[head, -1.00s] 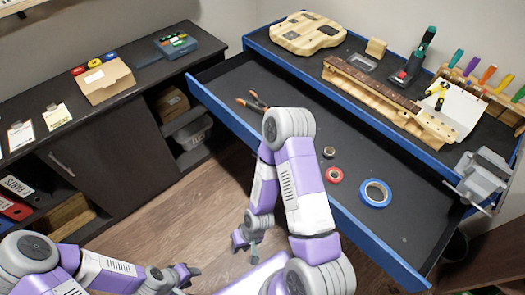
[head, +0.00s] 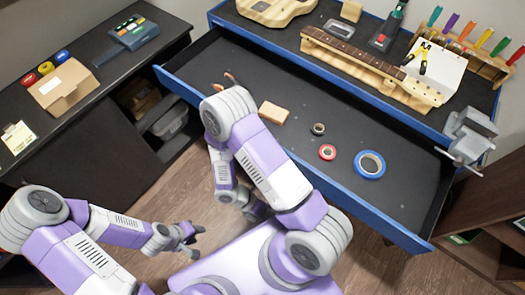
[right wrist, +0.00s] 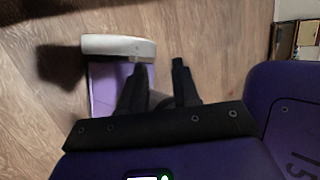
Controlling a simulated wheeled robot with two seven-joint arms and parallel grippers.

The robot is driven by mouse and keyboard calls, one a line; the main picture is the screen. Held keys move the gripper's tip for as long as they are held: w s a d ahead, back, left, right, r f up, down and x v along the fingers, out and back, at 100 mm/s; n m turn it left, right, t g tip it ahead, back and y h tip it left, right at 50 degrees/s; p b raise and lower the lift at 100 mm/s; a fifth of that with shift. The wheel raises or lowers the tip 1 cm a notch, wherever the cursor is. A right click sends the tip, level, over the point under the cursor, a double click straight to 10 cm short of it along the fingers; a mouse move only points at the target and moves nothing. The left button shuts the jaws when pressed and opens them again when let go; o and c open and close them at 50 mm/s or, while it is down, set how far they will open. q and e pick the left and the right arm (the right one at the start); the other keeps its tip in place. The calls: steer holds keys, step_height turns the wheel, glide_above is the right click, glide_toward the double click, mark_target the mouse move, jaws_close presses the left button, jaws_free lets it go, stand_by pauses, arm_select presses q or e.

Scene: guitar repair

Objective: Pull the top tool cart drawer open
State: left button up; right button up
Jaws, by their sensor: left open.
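The top drawer (head: 330,100) of the blue-edged tool cart stands pulled out. Its blue front edge (head: 385,221) runs diagonally toward the lower right. My left gripper (head: 190,238) is open and empty over the floor, left of the drawer and apart from it. My right arm crosses in front of the drawer's front edge and hides part of it. My right gripper's fingers are hidden in the head view. In the right wrist view, my right gripper (right wrist: 159,65) has its dark fingers apart with nothing between them, above the floor.
A guitar neck (head: 365,65) and vise (head: 470,135) are on the cart top. A dark cabinet (head: 75,150) stands left.

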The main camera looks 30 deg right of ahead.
steer(key=w+r+n+t+h, duration=0.4)
steer(key=w+r+n+t, duration=0.15)
steer(key=w+n, duration=0.3)
steer(key=w+r+n+t+h, duration=0.4)
steer(key=w+n+t+h, duration=0.1)
steer(key=w+n+t, duration=0.3)
steer(key=w+d+f+n, duration=0.1)
steer(key=w+d, duration=0.1)
steer(key=d, duration=0.5)
steer(key=shift+w+d+g, duration=0.2)
steer(key=shift+w+g, duration=0.1)
steer(key=shift+g, duration=0.05)
steer(key=shift+c, duration=0.3)
jaws_close()
steer(key=shift+b, duration=0.3)
